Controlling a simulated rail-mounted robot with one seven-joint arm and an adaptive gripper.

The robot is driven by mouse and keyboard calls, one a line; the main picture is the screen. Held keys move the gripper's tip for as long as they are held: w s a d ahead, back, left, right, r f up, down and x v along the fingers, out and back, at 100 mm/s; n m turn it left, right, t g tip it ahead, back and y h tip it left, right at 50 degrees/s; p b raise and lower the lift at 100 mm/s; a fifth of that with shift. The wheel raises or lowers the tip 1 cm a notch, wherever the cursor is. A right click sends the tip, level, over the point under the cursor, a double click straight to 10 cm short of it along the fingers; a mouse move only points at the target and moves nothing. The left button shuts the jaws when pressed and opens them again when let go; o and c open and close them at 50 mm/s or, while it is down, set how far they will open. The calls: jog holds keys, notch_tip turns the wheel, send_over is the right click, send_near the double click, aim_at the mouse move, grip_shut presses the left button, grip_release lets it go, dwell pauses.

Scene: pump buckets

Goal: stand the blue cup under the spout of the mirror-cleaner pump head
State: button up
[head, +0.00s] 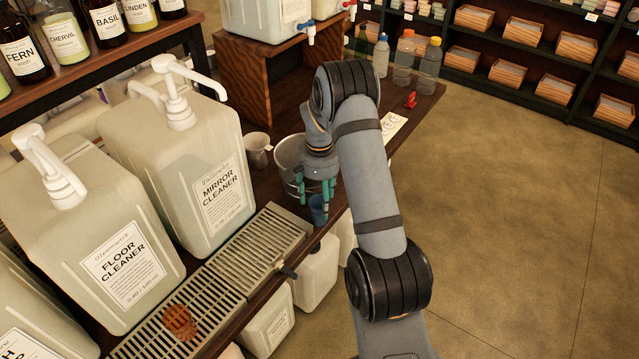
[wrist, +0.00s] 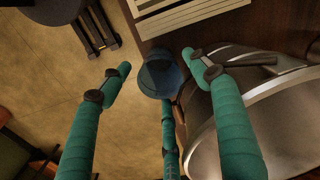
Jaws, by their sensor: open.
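The small blue cup (head: 318,212) stands near the table's front edge, just right of the slatted tray's far end. In the wrist view the cup (wrist: 162,76) lies between the spread teal fingertips. My gripper (head: 314,190) is open, pointing down over the cup, with its fingers around it; I cannot tell whether any touches. The mirror-cleaner jug (head: 205,180) is left of the gripper, and its white pump head (head: 178,100) is on top, with long white arms reaching out. The fingers hide part of the cup.
The slatted metal tray (head: 265,240) runs before the jugs. A steel bucket (head: 290,155) stands close behind my gripper and fills the right of the wrist view (wrist: 265,115). A small grey mug (head: 257,150) is beside it. An orange-brown object (head: 181,322) lies on the tray.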

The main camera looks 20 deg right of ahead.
jog(key=shift+o, duration=0.3)
notch_tip(320, 180, up, 10)
jog(key=shift+f, duration=0.2)
jog(key=shift+o, duration=0.4)
jog(key=shift+r, duration=0.35)
